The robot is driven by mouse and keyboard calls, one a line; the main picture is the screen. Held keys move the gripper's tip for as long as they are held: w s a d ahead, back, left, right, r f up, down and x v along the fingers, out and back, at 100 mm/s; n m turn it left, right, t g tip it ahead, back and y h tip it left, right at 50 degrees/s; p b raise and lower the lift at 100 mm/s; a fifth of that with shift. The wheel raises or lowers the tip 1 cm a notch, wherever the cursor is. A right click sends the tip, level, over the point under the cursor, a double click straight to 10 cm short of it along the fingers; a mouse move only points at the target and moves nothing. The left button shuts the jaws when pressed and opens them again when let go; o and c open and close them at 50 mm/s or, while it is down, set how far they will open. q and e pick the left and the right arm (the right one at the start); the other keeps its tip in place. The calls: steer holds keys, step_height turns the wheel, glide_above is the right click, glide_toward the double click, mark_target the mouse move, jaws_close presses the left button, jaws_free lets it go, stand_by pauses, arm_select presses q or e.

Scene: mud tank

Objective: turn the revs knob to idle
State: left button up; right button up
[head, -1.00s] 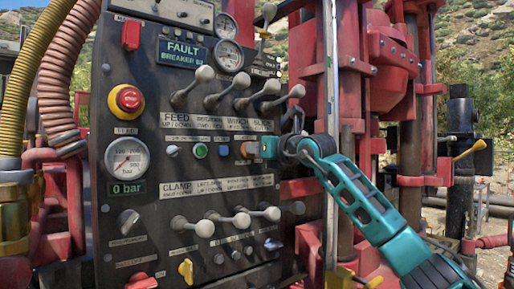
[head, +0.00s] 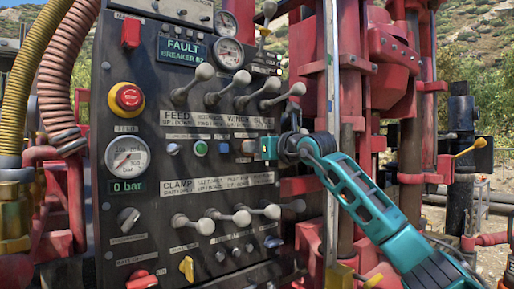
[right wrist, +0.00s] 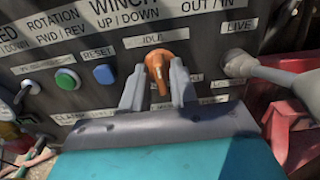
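The orange revs knob (right wrist: 160,66) shows in the right wrist view, just below a label reading IDLE (right wrist: 166,40). Its handle runs up and down, with the long end pointing down toward me. My right gripper (right wrist: 159,78) has one grey finger on each side of the knob. Narrow gaps show beside the handle, so the fingers look open around it. In the head view my right gripper (head: 257,147) is at the panel's right side and its fingers mostly hide the knob. My left gripper is not in view.
The dark control panel (head: 150,200) has lever rows above and below the knob. A blue button (right wrist: 104,74) and a green button (right wrist: 67,79) are to the knob's left. A red emergency stop (head: 129,97) is farther left.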

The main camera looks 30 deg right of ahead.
steer(key=shift+o, duration=0.7)
steer(key=s+d+b, duration=0.1)
steer(key=s+b, duration=0.3)
steer(key=s, duration=0.9)
steer(key=shift+w, duration=0.1)
